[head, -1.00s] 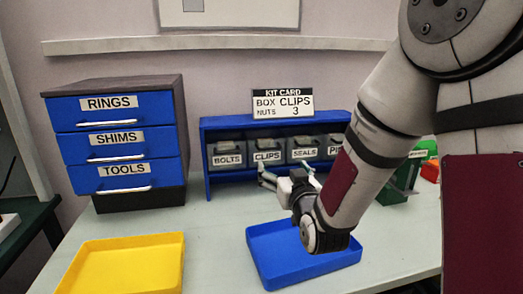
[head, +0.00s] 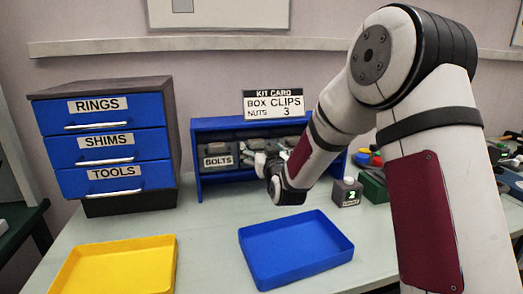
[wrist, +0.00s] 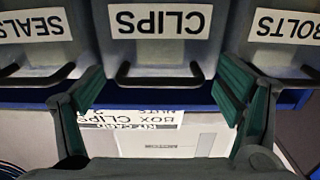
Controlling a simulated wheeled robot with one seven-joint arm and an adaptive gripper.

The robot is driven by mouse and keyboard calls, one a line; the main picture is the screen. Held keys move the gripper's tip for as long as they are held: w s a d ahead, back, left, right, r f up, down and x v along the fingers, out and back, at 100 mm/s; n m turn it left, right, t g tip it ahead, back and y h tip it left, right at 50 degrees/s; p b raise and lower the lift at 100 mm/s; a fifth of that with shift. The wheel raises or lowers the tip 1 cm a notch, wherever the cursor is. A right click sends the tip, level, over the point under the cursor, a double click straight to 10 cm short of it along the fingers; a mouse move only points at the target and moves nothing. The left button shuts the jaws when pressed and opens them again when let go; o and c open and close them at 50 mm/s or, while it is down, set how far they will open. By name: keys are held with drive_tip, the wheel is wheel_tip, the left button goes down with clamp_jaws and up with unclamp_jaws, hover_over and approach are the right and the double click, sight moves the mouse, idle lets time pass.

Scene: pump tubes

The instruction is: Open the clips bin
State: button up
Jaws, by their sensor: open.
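The clips bin (wrist: 160,45) is in the middle of the wrist view, its label upside down. Its dark bar handle (wrist: 160,80) runs across its front edge. My gripper (wrist: 162,88) is open, with a green-padded finger on either side of that handle; I cannot tell whether either touches it. In the head view my gripper (head: 264,164) is at the front of the blue bin rack (head: 197,160), just right of the bolts bin. There, my gripper and arm hide the clips bin's front.
The seals bin (wrist: 35,40) and bolts bin (wrist: 290,35) flank the clips bin. A blue tray (head: 295,250) and yellow tray (head: 115,270) lie in front. A drawer cabinet (head: 105,145) stands left, a small counter box (head: 346,192) right. A kit card (head: 277,103) tops the rack.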

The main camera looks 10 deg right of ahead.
drive_tip(key=c, duration=1.7)
drive_tip(key=shift+f+b, duration=0.15)
drive_tip(key=shift+b, duration=0.45)
drive_tip(key=shift+c, duration=0.2)
drive_tip(key=f+t+b, duration=0.1)
drive_tip(key=b, duration=0.3)
drive_tip(key=shift+s+a+t+b, duration=0.1)
drive_tip(key=shift+s+t+b, duration=0.2)
drive_tip(key=shift+s+b, duration=0.1)
drive_tip(key=t+b, duration=0.1)
drive_tip(key=b, duration=0.2)
drive_tip(key=s+f+t+b, duration=0.1)
drive_tip(key=b, duration=0.2)
drive_tip(key=t+b, duration=0.1)
drive_tip(key=b, duration=0.2)
drive_tip(key=shift+s+f+b, duration=0.2)
drive_tip(key=shift+s+b, duration=0.15)
drive_tip(key=s+f+b, duration=0.1)
drive_tip(key=b, duration=0.3)
drive_tip(key=shift+f+b, duration=0.3)
drive_tip(key=shift+b, duration=0.1)
drive_tip(key=b, duration=0.1)
drive_tip(key=f+b, duration=0.1)
drive_tip(key=shift+s+b, duration=0.25)
drive_tip(key=shift+b, duration=0.1)
drive_tip(key=shift+a+f+b, duration=0.1)
drive_tip(key=shift+f+b, duration=0.1)
drive_tip(key=shift+b, duration=0.15)
